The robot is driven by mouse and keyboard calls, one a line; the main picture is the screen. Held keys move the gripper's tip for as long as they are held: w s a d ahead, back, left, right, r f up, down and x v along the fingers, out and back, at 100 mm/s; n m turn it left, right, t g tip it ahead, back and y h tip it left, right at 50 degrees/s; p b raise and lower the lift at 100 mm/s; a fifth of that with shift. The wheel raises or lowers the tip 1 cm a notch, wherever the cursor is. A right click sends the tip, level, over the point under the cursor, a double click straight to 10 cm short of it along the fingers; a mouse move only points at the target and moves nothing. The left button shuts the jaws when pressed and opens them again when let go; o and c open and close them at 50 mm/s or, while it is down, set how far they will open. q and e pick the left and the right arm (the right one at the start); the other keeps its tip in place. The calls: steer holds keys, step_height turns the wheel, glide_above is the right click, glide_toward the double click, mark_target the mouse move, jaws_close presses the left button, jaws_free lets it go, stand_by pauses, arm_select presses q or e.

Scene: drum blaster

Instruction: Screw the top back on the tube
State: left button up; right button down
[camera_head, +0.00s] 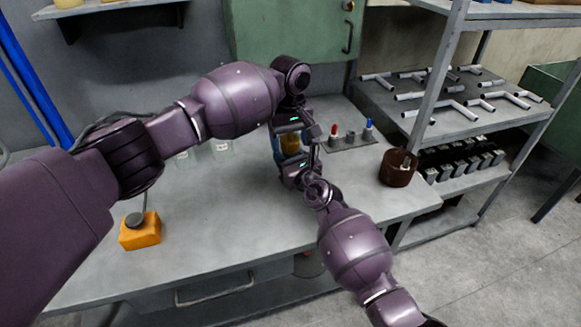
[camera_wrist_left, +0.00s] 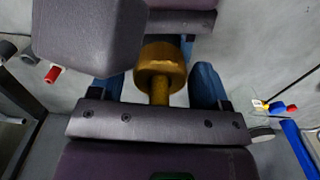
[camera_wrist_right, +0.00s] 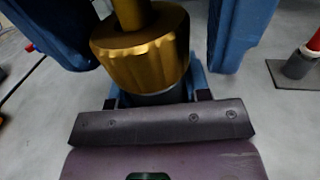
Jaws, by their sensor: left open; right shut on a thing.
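A gold top (camera_head: 291,143) with a broad ridged body and a thin stem shows between my two grippers above the bench. In the right wrist view the gold top (camera_wrist_right: 145,48) sits above a dark grey cylindrical part, the tube (camera_wrist_right: 160,97), mostly hidden. My right gripper (camera_head: 293,162) is shut on this piece from below. My left gripper (camera_head: 290,132) is open above it. In the left wrist view the gold top (camera_wrist_left: 160,68) lies between the left gripper's blue fingers, with gaps at the sides. I cannot tell whether the threads are engaged.
A rack (camera_head: 352,143) with red-tipped and blue-tipped pieces stands behind to the right. A brown bucket (camera_head: 396,170) is near the right bench edge. An orange box with a grey button (camera_head: 140,232) is at the left. Glass jars (camera_head: 221,150) stand behind my left arm. The front middle bench is clear.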

arm_select(q)
steer(key=c, duration=0.9)
steer(key=shift+m, duration=1.7)
steer(key=shift+c, duration=0.2)
steer(key=o, duration=1)
steer(key=shift+r, duration=2.25)
steer(key=shift+c, duration=0.3)
